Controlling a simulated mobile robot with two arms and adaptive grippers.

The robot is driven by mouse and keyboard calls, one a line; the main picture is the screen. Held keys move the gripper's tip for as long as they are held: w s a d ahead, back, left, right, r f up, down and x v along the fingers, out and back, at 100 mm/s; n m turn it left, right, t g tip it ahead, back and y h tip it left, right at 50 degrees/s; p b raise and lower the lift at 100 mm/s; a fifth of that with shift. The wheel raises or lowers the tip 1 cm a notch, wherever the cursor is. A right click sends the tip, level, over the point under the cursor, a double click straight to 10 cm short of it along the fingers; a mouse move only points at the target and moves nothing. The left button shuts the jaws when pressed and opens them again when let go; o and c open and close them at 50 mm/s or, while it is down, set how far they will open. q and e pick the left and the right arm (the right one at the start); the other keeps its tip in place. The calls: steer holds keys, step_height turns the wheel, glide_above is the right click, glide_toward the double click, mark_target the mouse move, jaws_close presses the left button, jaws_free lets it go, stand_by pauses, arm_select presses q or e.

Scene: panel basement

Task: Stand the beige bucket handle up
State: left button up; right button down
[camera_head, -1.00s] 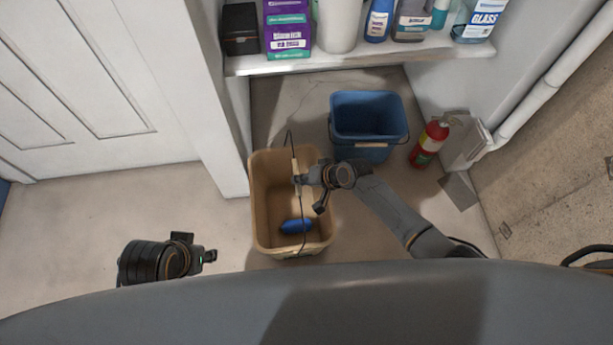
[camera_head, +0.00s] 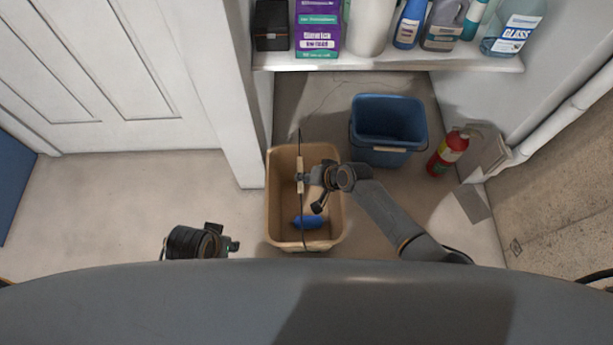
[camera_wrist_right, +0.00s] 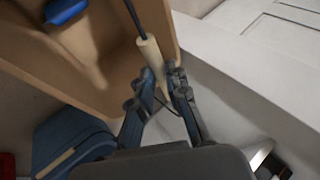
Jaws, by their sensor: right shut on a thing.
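The beige bucket (camera_head: 272,215) stands on the floor in the head view. Its thin dark wire handle (camera_head: 302,147) crosses above the opening from the far rim to the near rim, raised, with a pale grip tube (camera_head: 300,187) in the middle. My right gripper (camera_head: 302,177) reaches in from the right and is shut on the grip tube. The right wrist view shows the pale tube (camera_wrist_right: 151,55) running down between the fingers (camera_wrist_right: 165,88), beside the bucket's wall (camera_wrist_right: 105,70). My left gripper (camera_head: 233,245) hangs left of the bucket, apart from it; its fingers are too small to judge.
A blue object (camera_head: 308,222) lies inside the beige bucket. A blue bucket (camera_head: 385,148) and a red fire extinguisher (camera_head: 447,153) stand behind to the right. A shelf (camera_head: 400,63) with bottles spans the back. The floor at left is clear.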

steer(key=shift+a+r, duration=0.1)
steer(key=c, duration=1.3)
jaws_free()
steer(key=v, duration=1.2)
